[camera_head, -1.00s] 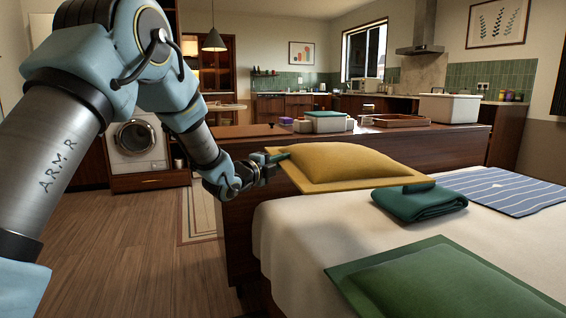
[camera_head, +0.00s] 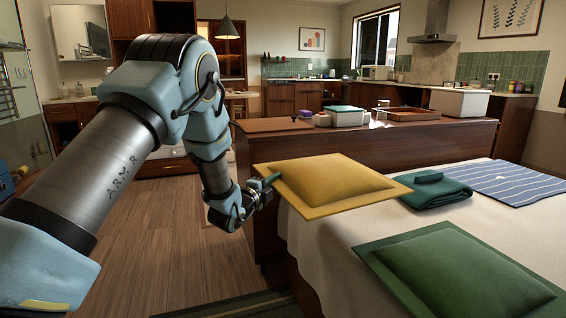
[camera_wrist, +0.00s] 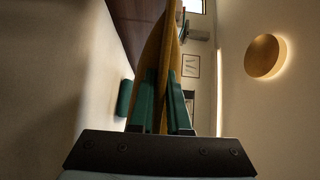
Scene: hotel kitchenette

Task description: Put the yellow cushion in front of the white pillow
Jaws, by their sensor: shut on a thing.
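The yellow cushion (camera_head: 328,183) is held by my gripper (camera_head: 268,184) at its left edge in the head view. It lies roughly flat, and its near part reaches over the bed's left side. In the wrist view the two green fingers (camera_wrist: 162,108) are shut on the cushion (camera_wrist: 164,52), which shows edge-on between them. I cannot tell whether the cushion touches the bed. No white pillow shows in these frames.
The bed (camera_head: 350,240) has a white cover. A green cushion (camera_head: 455,275) lies at its near end, a folded dark green blanket (camera_head: 436,192) in the middle, and a blue striped cloth (camera_head: 510,182) at the right. A wooden counter (camera_head: 400,146) with boxes stands behind.

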